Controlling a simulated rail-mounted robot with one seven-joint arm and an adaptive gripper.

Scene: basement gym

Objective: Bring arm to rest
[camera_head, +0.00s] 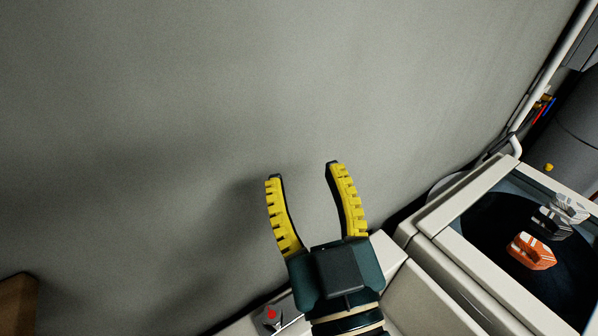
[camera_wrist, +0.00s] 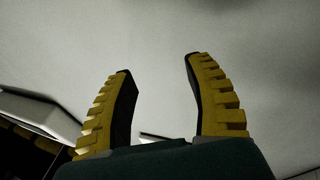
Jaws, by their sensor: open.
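My gripper (camera_head: 303,172) has yellow ribbed fingers and a dark green body. In the head view it is at the lower middle, pointing up the picture in front of a grey wall. Its fingers are spread apart with nothing between them. In the wrist view my gripper (camera_wrist: 158,65) is also open and empty, with a plain pale surface beyond the fingertips. The far part of my arm runs out of the bottom of the head view.
A pale open-topped box (camera_head: 440,208) with a dark inside stands at the right. It holds an orange-and-white object (camera_head: 530,252) and grey objects (camera_head: 551,222). A white pipe (camera_head: 548,70) runs along the upper right. A brown block (camera_head: 17,303) is at lower left. The grey wall (camera_head: 150,100) fills the left.

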